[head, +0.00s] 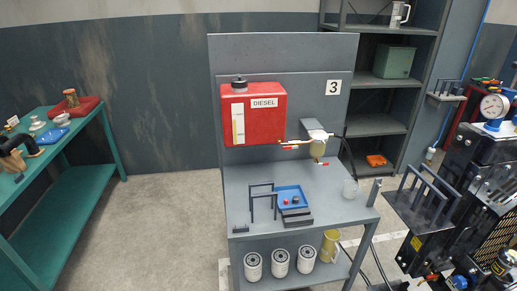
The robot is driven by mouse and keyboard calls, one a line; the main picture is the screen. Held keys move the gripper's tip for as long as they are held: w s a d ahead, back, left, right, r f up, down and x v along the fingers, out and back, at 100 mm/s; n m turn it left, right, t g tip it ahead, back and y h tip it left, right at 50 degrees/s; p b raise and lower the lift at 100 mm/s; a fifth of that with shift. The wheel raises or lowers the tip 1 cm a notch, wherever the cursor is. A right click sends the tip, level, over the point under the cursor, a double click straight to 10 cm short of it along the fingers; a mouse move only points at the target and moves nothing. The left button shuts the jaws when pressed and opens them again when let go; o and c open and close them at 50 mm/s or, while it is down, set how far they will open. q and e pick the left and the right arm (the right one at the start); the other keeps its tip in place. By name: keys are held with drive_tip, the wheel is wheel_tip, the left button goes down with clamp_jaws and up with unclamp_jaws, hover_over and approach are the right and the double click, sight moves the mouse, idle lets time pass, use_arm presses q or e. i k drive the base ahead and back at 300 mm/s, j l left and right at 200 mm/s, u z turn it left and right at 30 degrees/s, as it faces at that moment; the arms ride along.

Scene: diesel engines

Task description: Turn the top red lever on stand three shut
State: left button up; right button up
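Stand three (284,52) is the grey stand in the middle, with a number 3 plate (333,87) on its back panel. A red tank marked DIESEL (262,117) hangs on the panel. A thin brass pipe runs from below the tank to a small filter (317,148) with a white top. The top red lever (289,147) is small and looks to lie roughly along this pipe. A second small red lever (322,164) is below the filter. Neither of my grippers is in view, and nothing touches the levers.
On the stand's top are a blue tray (291,192), black racks (263,203) and a clear cup (350,189). White filters and a yellow container (329,246) stand below. A green bench (65,205) is at left, a dark engine (490,165) at right. Floor at front left is clear.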

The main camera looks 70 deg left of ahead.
sight(295, 146)
drive_tip(key=u, duration=2.05)
drive_tip(key=j+z, duration=0.1)
drive_tip(key=z, duration=0.3)
drive_tip(key=i+j+z, duration=0.1)
drive_tip(key=z, duration=0.3)
drive_tip(key=j+z, duration=0.65)
drive_tip(key=j, duration=0.15)
drive_tip(key=j+z, duration=0.35)
drive_tip(key=k+j+z, duration=0.1)
drive_tip(key=j, duration=0.3)
drive_tip(key=k+j, duration=0.1)
drive_tip(key=j, duration=0.3)
drive_tip(key=k+j+z, duration=0.15)
drive_tip(key=j, duration=0.2)
